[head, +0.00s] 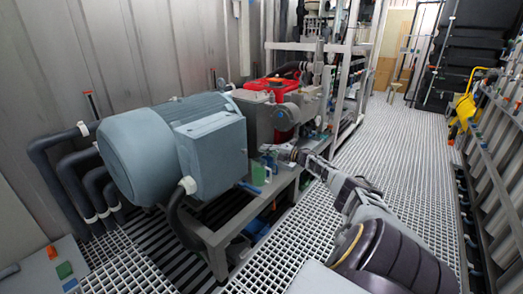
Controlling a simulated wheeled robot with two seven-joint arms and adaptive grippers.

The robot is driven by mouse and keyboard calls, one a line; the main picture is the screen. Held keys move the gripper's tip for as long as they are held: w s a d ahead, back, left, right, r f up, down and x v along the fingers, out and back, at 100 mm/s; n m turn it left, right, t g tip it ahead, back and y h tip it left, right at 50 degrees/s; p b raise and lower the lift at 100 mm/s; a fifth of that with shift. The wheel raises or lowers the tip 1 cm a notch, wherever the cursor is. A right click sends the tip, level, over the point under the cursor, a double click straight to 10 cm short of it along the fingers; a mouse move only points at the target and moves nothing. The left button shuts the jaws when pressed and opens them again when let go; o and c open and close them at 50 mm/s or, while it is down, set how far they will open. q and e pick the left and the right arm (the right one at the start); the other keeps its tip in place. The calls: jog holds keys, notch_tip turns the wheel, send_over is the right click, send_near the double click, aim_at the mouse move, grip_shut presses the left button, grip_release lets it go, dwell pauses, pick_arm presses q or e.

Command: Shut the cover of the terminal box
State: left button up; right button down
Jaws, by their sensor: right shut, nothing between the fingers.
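The terminal box (213,155) is a blue-grey box on the right side of a large blue-grey motor (140,150). Its lighter top face (204,124) looks flat, and I see no raised lid. From this view I cannot tell the cover apart from the box or whether a gap is left. My right arm comes in from the lower right. Its gripper (273,149) is small in the picture, shut and empty, to the right of the box and apart from it in the picture. My left gripper is not in view.
The motor sits on a grey steel frame (217,236). Thick dark pipes (70,180) run at its left, beside the metal wall. A red pump part (275,88) and pipework stand behind. A grated walkway (380,135) is open on the right; a yellow item (465,108) hangs beyond it.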

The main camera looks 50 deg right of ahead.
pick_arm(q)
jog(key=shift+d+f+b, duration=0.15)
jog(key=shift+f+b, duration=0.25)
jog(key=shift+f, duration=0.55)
pick_arm(e)
jog(key=s+d, duration=0.4)
jog(key=shift+s+d, duration=0.2)
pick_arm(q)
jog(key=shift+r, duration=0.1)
